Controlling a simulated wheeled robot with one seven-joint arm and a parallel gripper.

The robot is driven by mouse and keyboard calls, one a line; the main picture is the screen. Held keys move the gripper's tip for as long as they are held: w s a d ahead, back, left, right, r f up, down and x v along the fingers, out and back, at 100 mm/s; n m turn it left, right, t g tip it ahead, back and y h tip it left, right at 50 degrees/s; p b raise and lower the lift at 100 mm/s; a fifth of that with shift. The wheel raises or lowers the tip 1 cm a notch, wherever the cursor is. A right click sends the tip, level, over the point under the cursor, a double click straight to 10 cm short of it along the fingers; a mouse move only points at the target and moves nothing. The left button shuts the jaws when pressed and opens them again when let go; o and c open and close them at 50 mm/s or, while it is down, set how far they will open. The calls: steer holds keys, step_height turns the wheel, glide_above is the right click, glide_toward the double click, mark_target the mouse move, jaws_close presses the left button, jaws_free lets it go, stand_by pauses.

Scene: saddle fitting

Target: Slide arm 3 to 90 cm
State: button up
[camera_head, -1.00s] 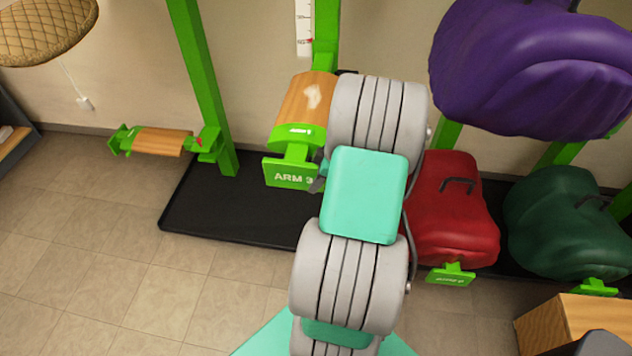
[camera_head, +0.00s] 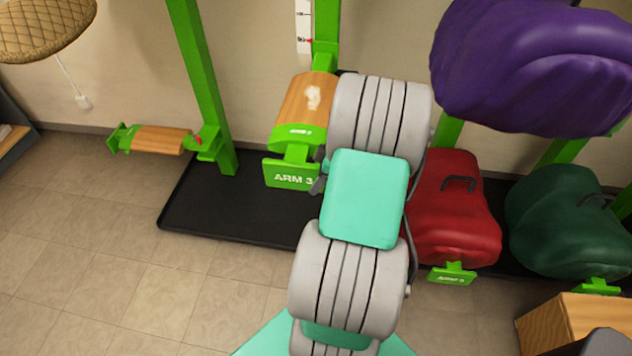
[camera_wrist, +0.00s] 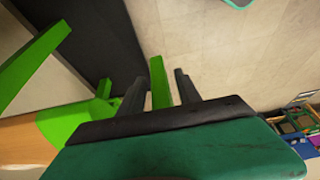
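Arm 3 (camera_head: 303,108) is a wooden saddle rest with green ends on a green post. Its green sign plate (camera_head: 290,176) reads ARM 3. A white scale strip (camera_head: 303,22) with a red mark is on the wall side of that post; its figures are too small to read surely. My gripper (camera_wrist: 158,88) is at the right edge of the sign plate. In the wrist view its two dark fingers stand on either side of a green upright part (camera_wrist: 159,82), with narrow gaps showing. In the head view my arm hides most of the gripper.
A lower wooden rest (camera_head: 160,140) is on the left post. A red saddle (camera_head: 450,210), a green saddle (camera_head: 565,225) and a purple saddle (camera_head: 535,70) are at right. A black base tray (camera_head: 215,205) lies below. The tiled floor at left is clear.

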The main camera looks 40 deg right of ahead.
steer(key=v, duration=0.6)
steer(key=shift+s+r, duration=0.2)
steer(key=shift+r, duration=0.05)
